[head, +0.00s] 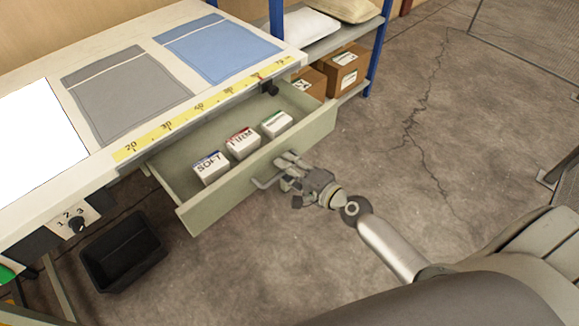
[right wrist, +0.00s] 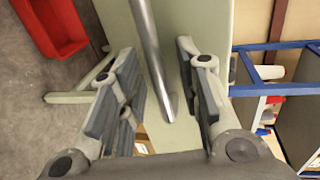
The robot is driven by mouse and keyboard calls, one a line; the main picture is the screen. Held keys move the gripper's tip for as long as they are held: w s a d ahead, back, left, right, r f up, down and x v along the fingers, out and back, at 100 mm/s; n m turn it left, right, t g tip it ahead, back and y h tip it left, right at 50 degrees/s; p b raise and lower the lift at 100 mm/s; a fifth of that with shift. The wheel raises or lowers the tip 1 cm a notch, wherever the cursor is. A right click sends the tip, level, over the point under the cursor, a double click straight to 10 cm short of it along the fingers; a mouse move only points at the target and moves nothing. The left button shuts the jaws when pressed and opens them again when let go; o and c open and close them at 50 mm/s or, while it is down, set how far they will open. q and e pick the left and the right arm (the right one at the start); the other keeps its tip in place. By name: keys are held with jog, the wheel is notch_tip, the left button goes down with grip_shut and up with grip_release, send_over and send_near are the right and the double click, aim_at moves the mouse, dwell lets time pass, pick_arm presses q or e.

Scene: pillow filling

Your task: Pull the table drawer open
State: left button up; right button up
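The table drawer (head: 255,187) is pale green and stands pulled out from under the white worktable (head: 100,165). Three small boxes lie in it, labelled SOFT (head: 210,168), FIRM (head: 242,143) and one with a green label (head: 276,124). The metal bar handle (head: 264,182) is on the drawer front. My right gripper (head: 287,172) is at the handle. In the right wrist view, the handle (right wrist: 152,55) runs between the fingers of my right gripper (right wrist: 165,90), with gaps on both sides. The fingers are apart. My left gripper is not in view.
A grey cloth (head: 125,95) and a blue cloth (head: 218,48) lie on the tabletop behind a yellow ruler strip (head: 190,110). A black bin (head: 122,250) stands on the floor. A blue-framed shelf (head: 375,50) holds cardboard boxes (head: 345,70). The floor right of the drawer is clear.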

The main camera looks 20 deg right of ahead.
jog(key=v, duration=1.2)
jog(key=shift+f, duration=0.1)
dwell(0.4)
jog(key=s+d+f+n+g+h+p, duration=0.1)
jog(key=s+f+n+g+h, duration=0.3)
jog(key=f, duration=1)
jog(key=s+d+f+n+g+p, duration=0.1)
jog(key=s+f+n+g, duration=0.15)
jog(key=s+f, duration=0.8)
jog(key=s+a+f+n+g+p, duration=0.1)
jog(key=s+a+f+n+g, duration=0.1)
jog(key=s+f+n, duration=0.3)
jog(key=s+a+f+n+g+h, duration=0.1)
jog(key=s+f+n+g, duration=0.4)
jog(key=s+f, duration=0.8)
jog(key=shift+s+a+p, duration=0.35)
jog(key=shift+s+a, duration=0.3)
